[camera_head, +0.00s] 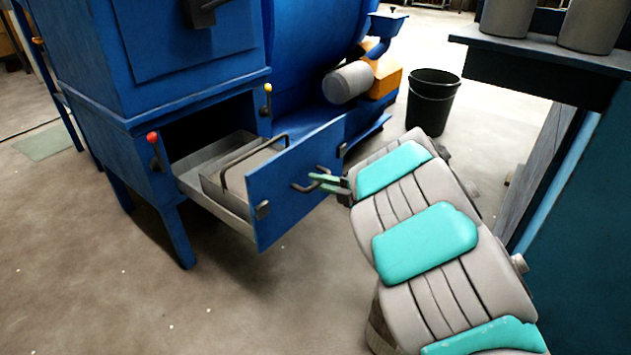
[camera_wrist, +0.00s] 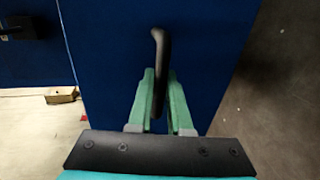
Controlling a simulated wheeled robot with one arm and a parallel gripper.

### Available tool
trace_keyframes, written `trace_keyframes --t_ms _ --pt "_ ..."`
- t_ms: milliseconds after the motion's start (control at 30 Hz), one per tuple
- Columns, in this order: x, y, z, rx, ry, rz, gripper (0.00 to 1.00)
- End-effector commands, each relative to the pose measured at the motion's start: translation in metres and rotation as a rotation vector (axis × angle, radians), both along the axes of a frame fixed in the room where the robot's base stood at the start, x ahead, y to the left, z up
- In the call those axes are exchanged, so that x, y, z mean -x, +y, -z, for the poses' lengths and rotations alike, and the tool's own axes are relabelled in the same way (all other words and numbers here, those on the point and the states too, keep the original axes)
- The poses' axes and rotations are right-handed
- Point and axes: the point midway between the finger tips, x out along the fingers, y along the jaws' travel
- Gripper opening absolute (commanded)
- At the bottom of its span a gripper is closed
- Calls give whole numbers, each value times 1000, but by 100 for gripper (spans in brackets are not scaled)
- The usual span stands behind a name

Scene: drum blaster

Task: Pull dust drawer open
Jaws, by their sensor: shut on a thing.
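The dust drawer (camera_head: 292,186) has a blue front and stands part way out of the blue machine in the head view. A grey bin with a bail handle (camera_head: 240,165) sits inside it. The drawer's dark handle (camera_head: 303,187) is on its front; it also shows in the wrist view (camera_wrist: 158,45), standing between my green fingers. My gripper (camera_head: 325,182) is shut on this handle, at the drawer front. In the wrist view the fingers (camera_wrist: 160,100) lie on both sides of the handle. The back of the drawer is hidden inside the machine.
The blue machine (camera_head: 185,60) stands on legs, with a red-knobbed lever (camera_head: 153,140) and a yellow-knobbed lever (camera_head: 267,90) beside the drawer opening. A black bucket (camera_head: 433,100) stands behind my arm. A bench (camera_head: 540,60) is at right. Floor in front of the drawer is clear.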

Motion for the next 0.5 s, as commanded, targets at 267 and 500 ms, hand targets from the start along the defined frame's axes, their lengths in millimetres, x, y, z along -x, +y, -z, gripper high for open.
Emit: trace_keyframes --t_ms 267,500 --pt "1 -1 1 1 2 0 0" --pt "0 0 1 2 1 0 36"
